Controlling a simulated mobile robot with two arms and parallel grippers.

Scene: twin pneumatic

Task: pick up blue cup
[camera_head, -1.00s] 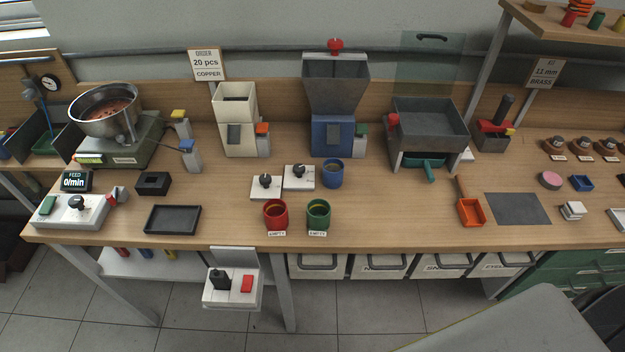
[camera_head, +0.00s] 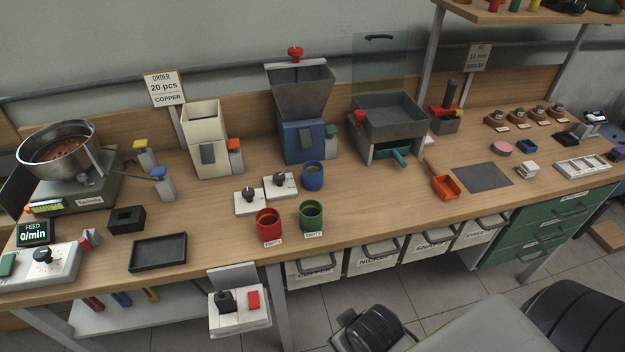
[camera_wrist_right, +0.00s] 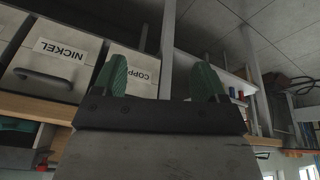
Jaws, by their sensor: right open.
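The blue cup (camera_head: 313,177) stands upright on the bench in the head view, in front of the blue-based hopper machine (camera_head: 302,138) and just right of two white knob boxes. A red cup (camera_head: 268,223) and a green cup (camera_head: 311,215) stand nearer the front edge, each with a label. My right gripper (camera_wrist_right: 160,82) shows in the right wrist view with its green fingers wide apart and nothing between them. It is near the labelled drawers, away from the blue cup, which that view does not show. My left gripper is not in view.
White knob boxes (camera_head: 249,201) sit close left of the blue cup. A black tray (camera_head: 158,252) lies front left; an orange scoop (camera_head: 445,187) lies to the right. Bench space right of the cups is clear. Labelled drawers (camera_head: 371,258) hang under the front edge.

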